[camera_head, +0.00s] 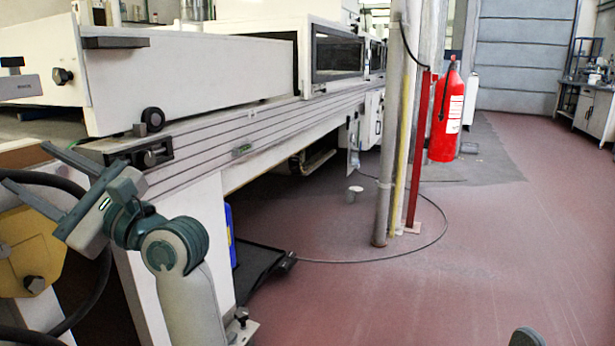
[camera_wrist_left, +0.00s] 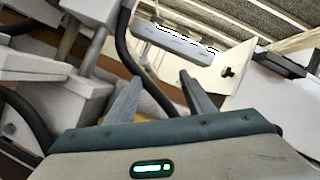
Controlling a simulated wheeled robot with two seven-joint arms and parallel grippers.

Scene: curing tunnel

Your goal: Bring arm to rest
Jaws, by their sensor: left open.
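My left arm rises from the bottom of the head view, and its gripper (camera_head: 50,180) points left beside the near end of the long white machine (camera_head: 190,75). The two dark fingers are apart with nothing between them. In the left wrist view the fingers of the left gripper (camera_wrist_left: 160,98) also stand apart and empty, with a dark hose and pale machine parts beyond them. I cannot tell whether the fingers touch the machine.
A dark hose (camera_head: 100,285) and a yellow block (camera_head: 28,250) lie close to my left gripper. A pole (camera_head: 386,150) and a red fire extinguisher (camera_head: 446,115) stand to the right. A cable crosses the floor. The red floor (camera_head: 480,250) at right is mostly clear.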

